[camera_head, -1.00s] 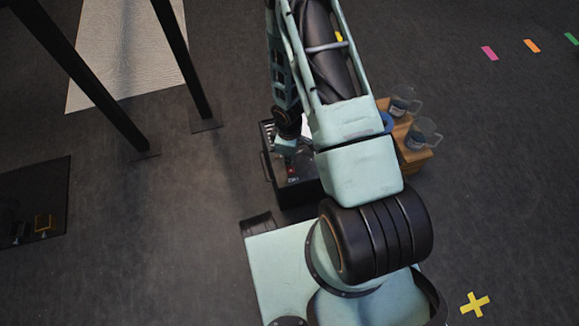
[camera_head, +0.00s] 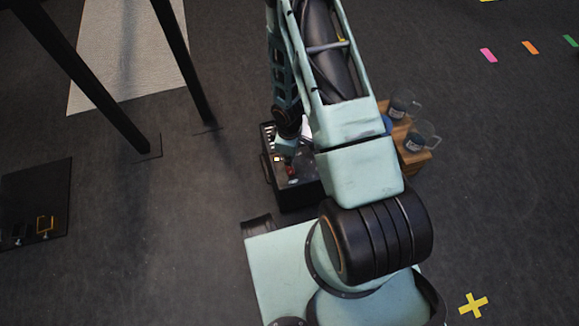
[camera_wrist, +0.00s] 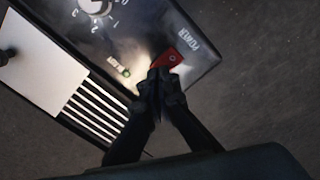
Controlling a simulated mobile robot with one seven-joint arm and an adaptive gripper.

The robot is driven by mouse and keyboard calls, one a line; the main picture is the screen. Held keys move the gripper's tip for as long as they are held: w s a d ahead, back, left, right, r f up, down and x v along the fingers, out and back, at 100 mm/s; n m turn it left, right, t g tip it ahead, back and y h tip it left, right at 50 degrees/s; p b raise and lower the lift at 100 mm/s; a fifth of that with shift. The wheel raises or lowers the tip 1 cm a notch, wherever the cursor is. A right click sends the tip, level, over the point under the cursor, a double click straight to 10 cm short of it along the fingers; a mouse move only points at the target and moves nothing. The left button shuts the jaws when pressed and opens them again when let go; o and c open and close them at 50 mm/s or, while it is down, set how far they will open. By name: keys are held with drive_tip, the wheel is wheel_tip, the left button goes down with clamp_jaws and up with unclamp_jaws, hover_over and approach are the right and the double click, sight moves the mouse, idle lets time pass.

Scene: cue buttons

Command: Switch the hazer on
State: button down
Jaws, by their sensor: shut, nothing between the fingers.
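The hazer is a black box (camera_head: 297,195) on the floor beyond my base in the head view, partly hidden by my arm. In the wrist view its dark top panel (camera_wrist: 140,32) carries a red switch (camera_wrist: 167,64) beside a POWER label. A small green indicator (camera_wrist: 126,72) sits left of the switch; I cannot tell for sure whether it is lit. A numbered knob (camera_wrist: 95,5) shows at the top edge. My gripper (camera_wrist: 158,76) is shut and empty, its tips at the near edge of the red switch and covering part of it. Contact is unclear.
White slats (camera_wrist: 95,108) line the hazer beside a pale plate (camera_wrist: 38,62). A wooden crate (camera_head: 413,160) with glass mugs (camera_head: 421,137) stands right of the hazer. Black stand legs (camera_head: 184,60) and a black panel (camera_head: 38,190) are at left. Floor between is clear.

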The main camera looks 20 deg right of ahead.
drive_tip(key=shift+r+p, duration=1.5)
drive_tip(key=shift+r, duration=0.85)
